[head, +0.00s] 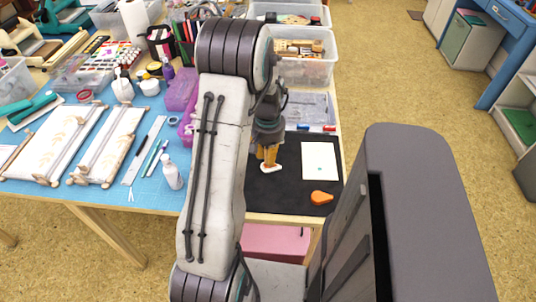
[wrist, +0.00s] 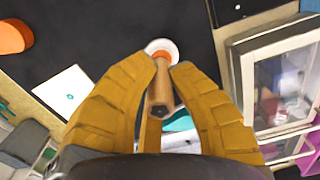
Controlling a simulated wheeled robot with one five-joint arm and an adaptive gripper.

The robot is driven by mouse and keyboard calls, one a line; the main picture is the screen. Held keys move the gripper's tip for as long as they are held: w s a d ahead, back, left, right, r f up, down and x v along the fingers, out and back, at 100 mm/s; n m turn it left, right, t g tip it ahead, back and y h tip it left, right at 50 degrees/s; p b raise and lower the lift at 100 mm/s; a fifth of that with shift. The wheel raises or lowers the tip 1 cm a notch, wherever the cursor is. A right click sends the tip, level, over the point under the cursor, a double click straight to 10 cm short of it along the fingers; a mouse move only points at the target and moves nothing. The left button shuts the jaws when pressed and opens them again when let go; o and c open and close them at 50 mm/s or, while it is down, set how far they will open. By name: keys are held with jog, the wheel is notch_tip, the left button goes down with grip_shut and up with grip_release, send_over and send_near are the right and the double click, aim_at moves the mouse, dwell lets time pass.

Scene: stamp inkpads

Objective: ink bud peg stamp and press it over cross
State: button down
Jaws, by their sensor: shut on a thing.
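My gripper (head: 269,160) is low over the black mat, its yellow fingers shut on a wooden peg stamp (wrist: 160,88), which also shows in the wrist view between the fingers (wrist: 160,75). The peg's far end is over a small white round dish (wrist: 150,45) with orange at its middle; I cannot tell whether they touch. The white dish also shows under the fingertips in the head view (head: 273,169). A white paper sheet (head: 318,152) lies to the right on the mat. It bears a small green mark, too small to read as a cross.
An orange rounded object (head: 321,198) lies near the mat's front edge. The black mat (head: 285,195) is otherwise fairly clear. A clear plastic bin (head: 305,68) stands farther back. A white bottle (head: 172,174) stands left.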

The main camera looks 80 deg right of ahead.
jog(key=shift+f+b, duration=0.4)
jog(key=shift+f, duration=0.1)
dwell(1.5)
jog(key=shift+r, duration=0.3)
jog(key=shift+r+p, duration=0.3)
jog(key=shift+p, duration=0.1)
jog(key=shift+r, duration=0.15)
dwell(0.3)
jog(key=shift+r+p, duration=2.05)
jog(key=shift+r, duration=0.65)
jog(key=shift+w, duration=0.1)
